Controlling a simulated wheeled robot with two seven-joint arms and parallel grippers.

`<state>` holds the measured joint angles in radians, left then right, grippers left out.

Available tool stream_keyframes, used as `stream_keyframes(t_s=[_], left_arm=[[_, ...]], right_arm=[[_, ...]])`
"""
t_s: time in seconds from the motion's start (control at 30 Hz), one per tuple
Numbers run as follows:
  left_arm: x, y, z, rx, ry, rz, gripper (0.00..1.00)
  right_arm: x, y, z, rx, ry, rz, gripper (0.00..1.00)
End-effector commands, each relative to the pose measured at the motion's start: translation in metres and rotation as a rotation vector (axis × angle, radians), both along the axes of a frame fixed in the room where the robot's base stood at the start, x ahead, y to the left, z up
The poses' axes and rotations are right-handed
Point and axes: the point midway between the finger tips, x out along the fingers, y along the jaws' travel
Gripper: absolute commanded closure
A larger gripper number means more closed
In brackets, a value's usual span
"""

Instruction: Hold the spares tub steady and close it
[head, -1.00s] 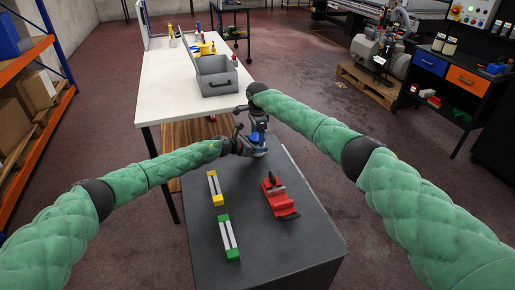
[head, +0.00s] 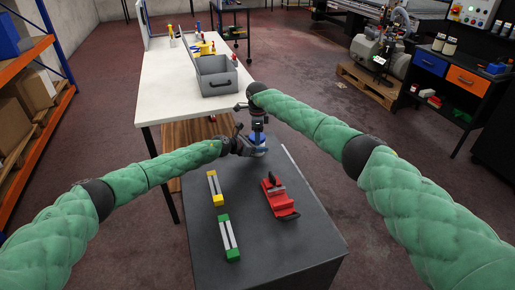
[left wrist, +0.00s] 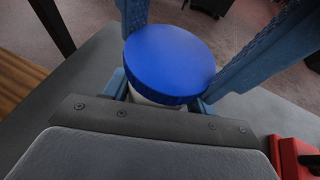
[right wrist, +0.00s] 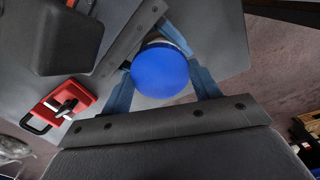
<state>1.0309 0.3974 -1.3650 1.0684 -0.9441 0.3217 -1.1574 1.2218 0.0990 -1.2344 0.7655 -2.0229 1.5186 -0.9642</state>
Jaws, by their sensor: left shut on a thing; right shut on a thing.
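The spares tub is a small white tub (left wrist: 153,100) with a round blue lid (left wrist: 168,62) on top, over the far end of the dark grey table. My left gripper (head: 254,150) is shut on the tub's body from the side, below the lid. My right gripper (head: 259,136) points down from above, its blue fingers on opposite sides of the lid, shut on it. The lid also fills the space between those fingers in the right wrist view (right wrist: 160,70). Most of the tub's body is hidden. I cannot tell how tightly the lid sits.
A red clamp-like tool (head: 279,198), a yellow-ended block (head: 215,188) and a green-ended block (head: 229,238) lie on the grey table (head: 285,255). A white table (head: 170,95) beyond carries a grey bin (head: 217,88). The grey table's front is clear.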

Motion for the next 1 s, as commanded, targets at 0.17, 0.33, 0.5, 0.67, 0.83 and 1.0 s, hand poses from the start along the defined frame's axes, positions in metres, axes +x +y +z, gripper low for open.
stream_keyframes(t_s=[0.17, 0.33, 0.5, 0.67, 0.83, 1.0], left_arm=[[-0.001, -0.002, 0.000, -0.001, 0.001, -0.003, 1.00], [-0.001, -0.001, 0.000, 0.000, 0.001, -0.002, 1.00], [0.000, -0.001, 0.000, 0.000, 0.000, -0.001, 1.00], [0.000, 0.000, 0.000, 0.000, 0.000, -0.001, 1.00], [0.000, 0.000, 0.000, 0.000, 0.000, -0.001, 1.00], [0.000, 0.000, 0.000, 0.000, 0.000, -0.001, 1.00]], right_arm=[[0.001, 0.000, 0.001, 0.001, -0.002, 0.001, 0.66], [0.000, 0.000, 0.001, 0.000, -0.002, 0.002, 0.17], [0.000, 0.000, 0.000, 0.000, -0.001, 0.003, 0.17], [0.001, 0.000, 0.005, 0.000, -0.002, 0.003, 0.17], [0.001, 0.000, 0.022, 0.000, -0.003, 0.004, 0.17], [0.001, -0.001, 0.041, -0.001, -0.002, 0.003, 0.17]])
